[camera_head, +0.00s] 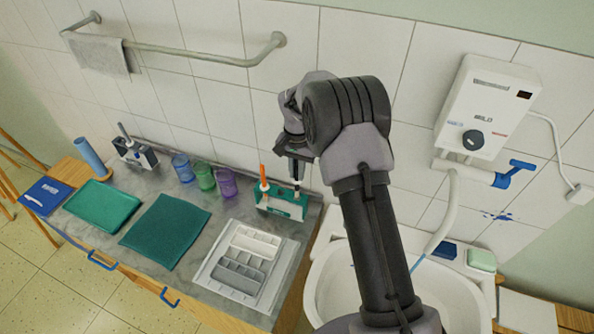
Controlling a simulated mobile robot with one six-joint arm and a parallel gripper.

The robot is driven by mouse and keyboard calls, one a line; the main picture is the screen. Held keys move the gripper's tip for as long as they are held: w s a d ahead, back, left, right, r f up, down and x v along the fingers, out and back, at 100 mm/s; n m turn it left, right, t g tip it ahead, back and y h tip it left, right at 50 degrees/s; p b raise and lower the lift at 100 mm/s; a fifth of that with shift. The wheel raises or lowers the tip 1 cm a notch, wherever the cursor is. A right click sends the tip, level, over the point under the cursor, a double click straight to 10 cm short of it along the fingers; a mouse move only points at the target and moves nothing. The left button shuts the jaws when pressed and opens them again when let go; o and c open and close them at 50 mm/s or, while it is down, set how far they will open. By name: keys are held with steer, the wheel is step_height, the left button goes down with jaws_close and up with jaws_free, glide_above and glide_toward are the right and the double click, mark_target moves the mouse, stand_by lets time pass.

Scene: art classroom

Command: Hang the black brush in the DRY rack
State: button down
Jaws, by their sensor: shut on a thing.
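My gripper (296,178) points down over the right end of a green-and-white rack (270,207) on the counter. It is shut on a thin dark brush (297,189), of which only a small part shows below the jaws. The brush is upright over or in the rack; I cannot tell whether it touches it. An orange-handled brush (263,178) stands in the left part of this rack. A second, dark grey rack (135,154) with a brush in it stands at the back left. The rack lettering is too small to read.
Blue, green and purple cups (204,176) stand left of the green rack. A white palette tray (240,275) lies in front of it. A sink (335,285) is at the right. The tiled wall (240,120) is close behind.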

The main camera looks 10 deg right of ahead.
steer(key=shift+f+b, duration=1.5)
steer(key=shift+f, duration=0.8)
